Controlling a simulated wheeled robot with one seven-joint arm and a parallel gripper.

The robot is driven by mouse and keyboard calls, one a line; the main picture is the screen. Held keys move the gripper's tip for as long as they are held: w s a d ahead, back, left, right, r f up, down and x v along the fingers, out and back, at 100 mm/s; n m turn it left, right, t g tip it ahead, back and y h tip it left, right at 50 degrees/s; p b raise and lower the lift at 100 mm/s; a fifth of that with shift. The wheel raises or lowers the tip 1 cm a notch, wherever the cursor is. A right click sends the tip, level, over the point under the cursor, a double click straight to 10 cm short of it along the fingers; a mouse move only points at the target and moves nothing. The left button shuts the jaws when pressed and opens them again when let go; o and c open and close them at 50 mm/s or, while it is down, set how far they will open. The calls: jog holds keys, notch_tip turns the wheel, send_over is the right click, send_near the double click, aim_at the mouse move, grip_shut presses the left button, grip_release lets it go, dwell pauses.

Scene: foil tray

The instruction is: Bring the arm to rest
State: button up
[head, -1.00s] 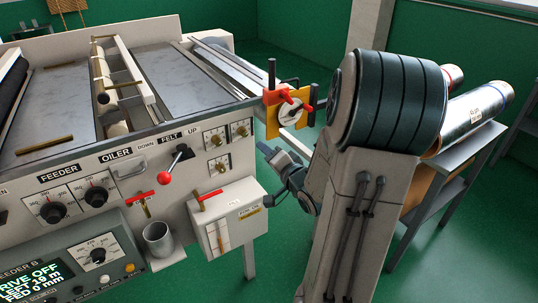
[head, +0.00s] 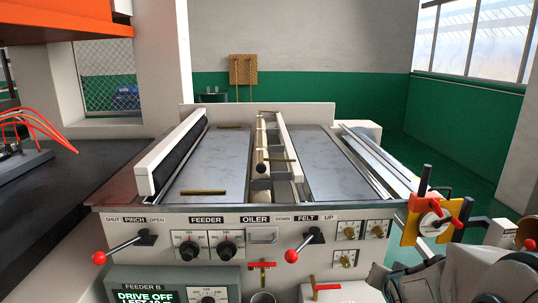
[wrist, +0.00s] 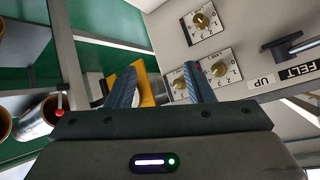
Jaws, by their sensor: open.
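My gripper (wrist: 159,70) shows in the wrist view with its two dark fingers apart and nothing between them. Past the fingertips are the machine's front panel (wrist: 240,70) with its dials and a yellow plate (wrist: 148,84), partly hidden by the left finger. In the head view, grey parts of my arm (head: 405,278) fill the lower right corner, beside the front panel. I cannot make out the fingers there.
The feeder's front (head: 170,223) carries a pinch lever (head: 125,247) and a felt lever (head: 307,243), both sticking out. The yellow plate with a red clamp (head: 434,222) juts out at the right corner. A dark table (head: 60,215) stands left.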

jog(key=s+a+r+n+g+y, duration=0.2)
jog(key=s+a+n+g, duration=0.4)
jog(key=s+a, duration=0.7)
jog(key=s+g, duration=0.1)
jog(key=s, duration=0.3)
jog(key=shift+r+n+y, duration=0.25)
jog(key=shift+n+y, duration=0.05)
jog(key=shift+y, duration=0.1)
jog(key=shift+w+d, duration=0.1)
dwell(0.5)
jog(key=shift+c, duration=1.2)
jog(key=shift+d, duration=0.1)
